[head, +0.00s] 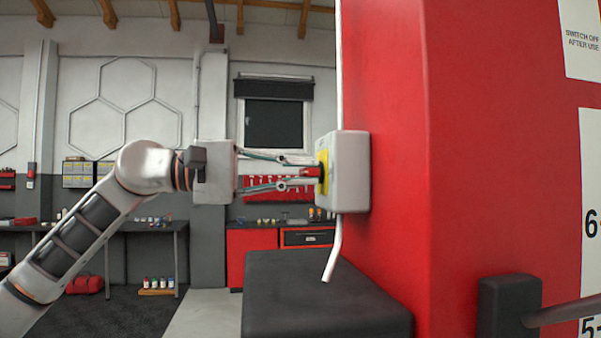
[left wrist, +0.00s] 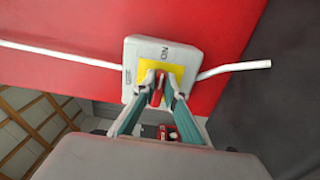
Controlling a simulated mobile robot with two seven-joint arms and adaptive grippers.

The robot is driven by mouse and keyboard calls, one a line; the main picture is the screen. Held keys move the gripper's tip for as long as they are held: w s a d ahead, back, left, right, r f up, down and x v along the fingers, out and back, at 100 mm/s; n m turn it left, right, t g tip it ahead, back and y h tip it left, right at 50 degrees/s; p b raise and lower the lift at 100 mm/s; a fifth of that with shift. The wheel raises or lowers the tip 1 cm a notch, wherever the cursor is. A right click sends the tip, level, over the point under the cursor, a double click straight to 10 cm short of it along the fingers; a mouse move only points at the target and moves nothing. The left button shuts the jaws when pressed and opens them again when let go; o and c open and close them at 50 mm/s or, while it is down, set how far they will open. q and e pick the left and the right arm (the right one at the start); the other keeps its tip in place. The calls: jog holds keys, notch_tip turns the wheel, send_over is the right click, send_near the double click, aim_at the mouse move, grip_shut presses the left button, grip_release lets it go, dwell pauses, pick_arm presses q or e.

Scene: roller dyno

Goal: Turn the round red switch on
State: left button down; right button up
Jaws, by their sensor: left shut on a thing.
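The round red switch is on a light grey box (head: 352,172) mounted on the side of the red cabinet. The box also shows in the left wrist view (left wrist: 190,50), with a yellow plate (left wrist: 175,70), an ON mark at its top and a second, hard-to-read mark at its left. My left gripper (head: 312,172) reaches in from the left, its fingers shut on the red handle (left wrist: 157,92). In the wrist view the handle looks roughly in line with the ON mark, but the fingers partly hide it. My right gripper is not in view.
The red cabinet (head: 480,130) fills the right side. A white conduit (head: 332,255) runs above and below the box. A black padded block (head: 310,295) stands below. A dark bracket with a bar (head: 508,308) is at lower right. Workbenches stand farther back.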

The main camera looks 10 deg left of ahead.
pick_arm(q)
jog(key=c, duration=2.1)
grip_release()
jog(key=v, duration=1.2)
